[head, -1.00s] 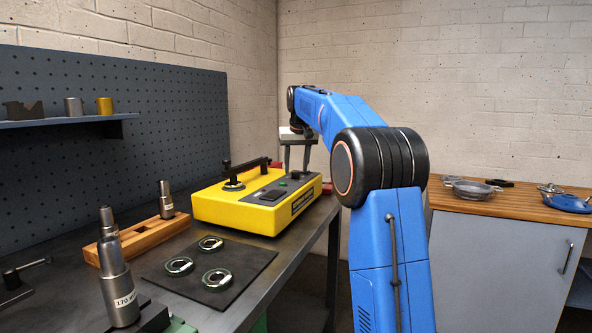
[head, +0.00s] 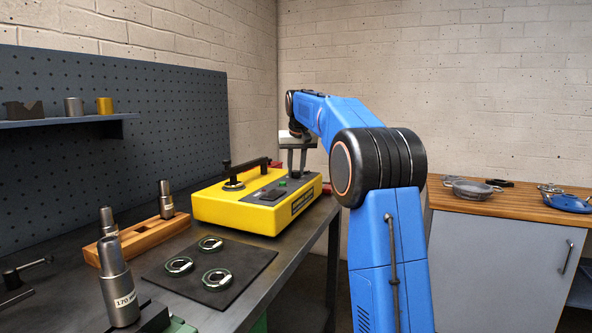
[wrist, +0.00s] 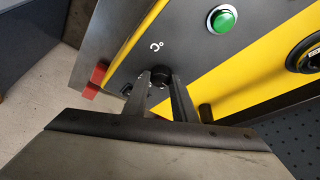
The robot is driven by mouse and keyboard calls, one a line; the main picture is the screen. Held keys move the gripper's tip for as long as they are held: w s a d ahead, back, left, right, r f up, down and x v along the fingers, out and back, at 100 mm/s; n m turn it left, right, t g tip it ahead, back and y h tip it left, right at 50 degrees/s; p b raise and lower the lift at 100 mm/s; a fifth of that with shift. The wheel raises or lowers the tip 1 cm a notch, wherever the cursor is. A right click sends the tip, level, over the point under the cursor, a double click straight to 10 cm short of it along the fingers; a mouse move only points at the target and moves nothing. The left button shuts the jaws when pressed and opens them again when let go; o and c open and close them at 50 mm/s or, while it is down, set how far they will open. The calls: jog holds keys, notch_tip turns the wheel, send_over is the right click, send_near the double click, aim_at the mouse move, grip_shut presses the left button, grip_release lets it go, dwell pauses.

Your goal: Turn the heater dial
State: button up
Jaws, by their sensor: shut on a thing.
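The yellow heater box (head: 235,211) stands on the workbench, with a dark control panel on top. My gripper (head: 296,172) points down over the right end of the box. In the wrist view my gripper (wrist: 159,84) has its two fingers on either side of the dial, shut on it. The fingers hide part of the dial, and I cannot tell its angle. A green button (wrist: 222,19) sits on the same panel.
A black bar handle (head: 250,168) rises from the box. A dark mat (head: 205,295) with several green-rimmed rings lies in front. A wooden rack (head: 140,243) and metal cylinders stand to the left. A red block (wrist: 94,80) is by the box's edge.

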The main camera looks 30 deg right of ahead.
jog(key=m+h, duration=0.1)
jog(key=m, duration=0.2)
jog(key=shift+w+a+g, duration=0.1)
jog(key=shift+g, duration=0.2)
jog(key=m+g+h, duration=0.1)
jog(key=m, duration=0.3)
jog(key=shift+w+m, duration=0.1)
jog(key=shift+m, duration=0.3)
jog(key=m+g+h, duration=0.1)
jog(key=m+g, duration=0.1)
jog(key=m, duration=0.2)
jog(key=shift+w, duration=0.1)
jog(key=shift+a+m+g, duration=0.1)
jog(key=shift+m+g, duration=0.5)
jog(key=shift+m, duration=1.1)
jog(key=o, duration=1)
jog(key=shift+o, duration=0.2)
